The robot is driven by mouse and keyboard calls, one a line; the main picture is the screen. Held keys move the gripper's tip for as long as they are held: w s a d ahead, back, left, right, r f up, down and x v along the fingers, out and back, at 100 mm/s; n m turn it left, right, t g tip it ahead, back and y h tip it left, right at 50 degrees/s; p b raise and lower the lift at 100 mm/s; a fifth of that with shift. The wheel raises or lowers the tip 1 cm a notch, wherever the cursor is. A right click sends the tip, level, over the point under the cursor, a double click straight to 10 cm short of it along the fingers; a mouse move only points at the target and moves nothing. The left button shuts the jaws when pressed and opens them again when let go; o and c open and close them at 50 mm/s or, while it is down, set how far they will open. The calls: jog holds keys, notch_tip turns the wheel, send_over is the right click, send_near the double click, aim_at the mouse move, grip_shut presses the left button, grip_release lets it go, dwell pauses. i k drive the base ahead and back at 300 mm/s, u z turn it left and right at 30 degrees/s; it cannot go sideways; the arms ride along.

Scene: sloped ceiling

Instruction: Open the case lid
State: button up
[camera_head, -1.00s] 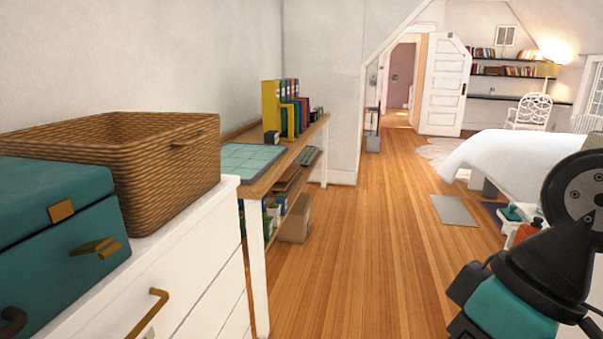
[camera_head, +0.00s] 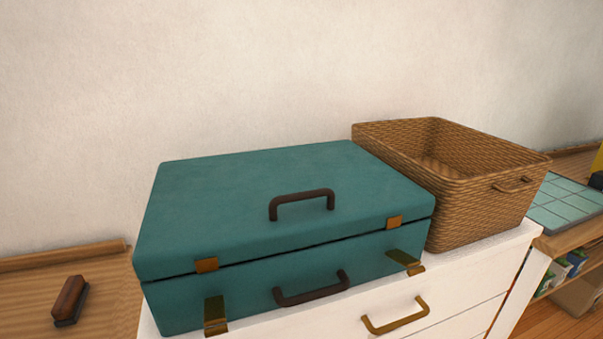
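The teal case (camera_head: 290,245) lies flat on top of a white dresser, in the middle of the head view. Its lid (camera_head: 240,195) is down, with a thin dark seam along the front. A dark handle (camera_head: 302,200) is on the lid and another dark handle (camera_head: 312,288) is on the lower front. Two brass latches, the left one (camera_head: 215,315) and the right one (camera_head: 406,262), stick out from the lower front, apart from the brass plates on the lid. My gripper is not in view.
A wicker basket (camera_head: 470,215) stands close to the right side of the case. The white dresser (camera_head: 450,290) has a brass drawer handle (camera_head: 395,317). A wooden surface at left holds a brush (camera_head: 70,301). A wall rises behind.

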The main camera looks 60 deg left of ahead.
aim_at(205, 214)
jog(key=u, duration=1.9)
jog(key=k, duration=0.55)
jog(key=z, duration=0.2)
jog(key=i, duration=1)
jog(key=z, duration=0.3)
